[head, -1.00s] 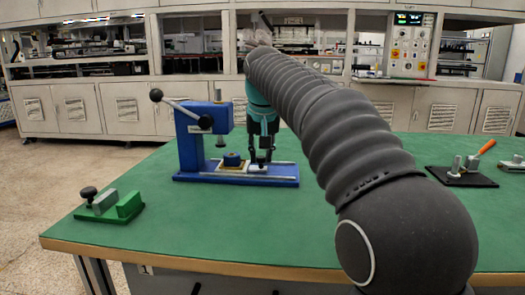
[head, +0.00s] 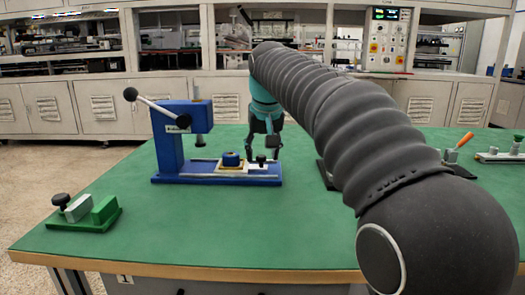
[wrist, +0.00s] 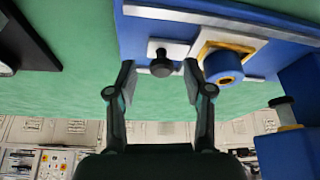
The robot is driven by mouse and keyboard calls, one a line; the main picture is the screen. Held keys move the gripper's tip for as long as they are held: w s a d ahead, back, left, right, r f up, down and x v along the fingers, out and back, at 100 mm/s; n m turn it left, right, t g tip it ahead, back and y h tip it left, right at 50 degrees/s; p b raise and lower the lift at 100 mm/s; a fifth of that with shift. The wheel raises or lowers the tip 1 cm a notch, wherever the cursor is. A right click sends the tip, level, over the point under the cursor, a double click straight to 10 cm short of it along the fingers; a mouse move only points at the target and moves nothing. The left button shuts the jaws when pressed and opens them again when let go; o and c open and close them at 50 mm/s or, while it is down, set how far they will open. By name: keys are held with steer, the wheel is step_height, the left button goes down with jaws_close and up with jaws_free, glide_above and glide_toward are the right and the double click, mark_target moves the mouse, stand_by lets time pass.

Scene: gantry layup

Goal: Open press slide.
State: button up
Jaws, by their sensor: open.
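The blue press (head: 168,150) stands on the green table, with a ram (head: 200,143) and a lever above its base. Its slide carries a nest with a blue ring (head: 231,159) and a plate with a black knob (head: 261,159). The ring sits to the right of the ram, clear of it, with the knob near the base's right end. My gripper (head: 264,152) is open over the knob. In the wrist view the knob (wrist: 161,66) shows between the two spread fingertips (wrist: 159,76), with gaps on both sides.
A green fixture (head: 88,212) stands at the table's left. Partly behind my arm is a dark plate (head: 324,174); an orange-handled clamp (head: 463,142) and another fixture (head: 500,156) are at right. The table front is clear. Cabinets line the back.

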steer(key=shift+r, duration=0.1)
steer(key=v, duration=1.1)
steer(key=shift+r, duration=0.4)
steer(key=shift+s, duration=0.1)
